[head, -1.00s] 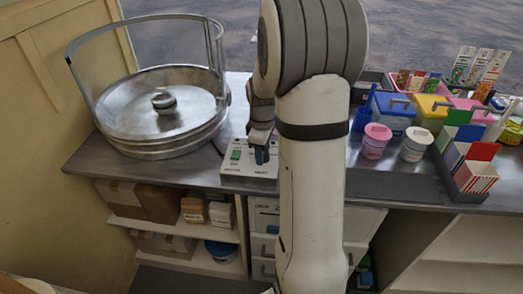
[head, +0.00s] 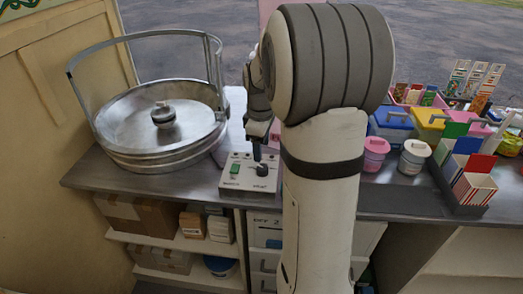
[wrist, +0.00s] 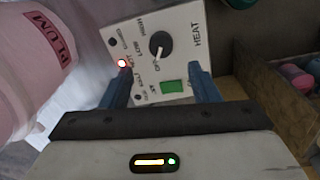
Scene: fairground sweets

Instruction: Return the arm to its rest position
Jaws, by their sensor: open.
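My arm (head: 322,190) stands bent in the middle of the head view and hides part of the counter. My gripper (head: 257,148) points down above the control box (head: 236,186), near its black knob (head: 262,170). In the wrist view my gripper (wrist: 162,75) is open, with two blue fingers apart and nothing held between them. Beyond them the box (wrist: 180,22) shows the word HEAT, a knob (wrist: 160,45), a green switch (wrist: 174,93) and a lit red lamp (wrist: 121,63). The gap between fingertips and box is hard to judge.
A metal bowl machine (head: 135,128) with a tall hoop stands to the left. Lidded tubs (head: 414,157) and a striped carton rack (head: 473,188) stand to the right. A pink container labelled PLUM (wrist: 28,75) is close on the left in the wrist view.

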